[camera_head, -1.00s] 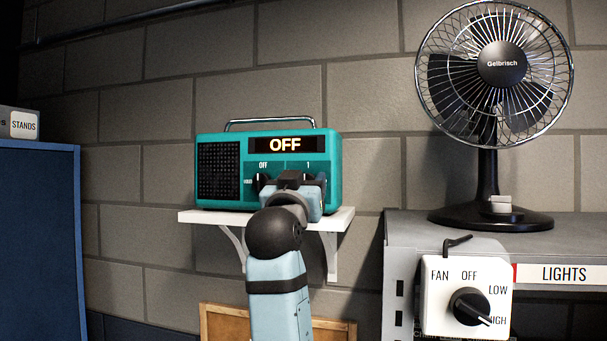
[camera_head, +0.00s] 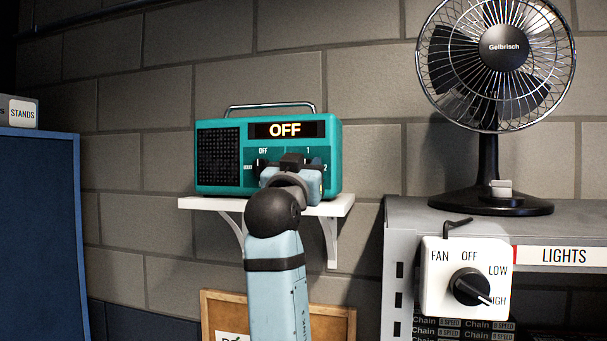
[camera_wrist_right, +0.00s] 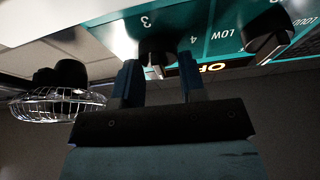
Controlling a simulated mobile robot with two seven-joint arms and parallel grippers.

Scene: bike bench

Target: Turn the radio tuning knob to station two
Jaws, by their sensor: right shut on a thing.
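The teal radio (camera_head: 219,190) stands on a white wall shelf, and its display (camera_head: 286,130) reads OFF. Labels OFF, 1 and 2 show on its front. My right gripper (camera_head: 293,164) is at the radio front and covers most of the tuning knob there. In the right wrist view, the fingers (camera_wrist_right: 160,82) are on both sides of the dark tuning knob (camera_wrist_right: 158,47), shut on it, near the numbers 3 and 4. The knob's pointer direction is hard to see. The volume knob (camera_wrist_right: 268,33) is beside it, clear of the fingers. My left gripper is not in view.
The white shelf (camera_head: 338,205) holds the radio. A black fan (camera_head: 487,170) stands on a grey metal shelf (camera_head: 400,232) at the right, with a fan switch box (camera_head: 437,290) on its front. A blue panel (camera_head: 40,230) is at the left.

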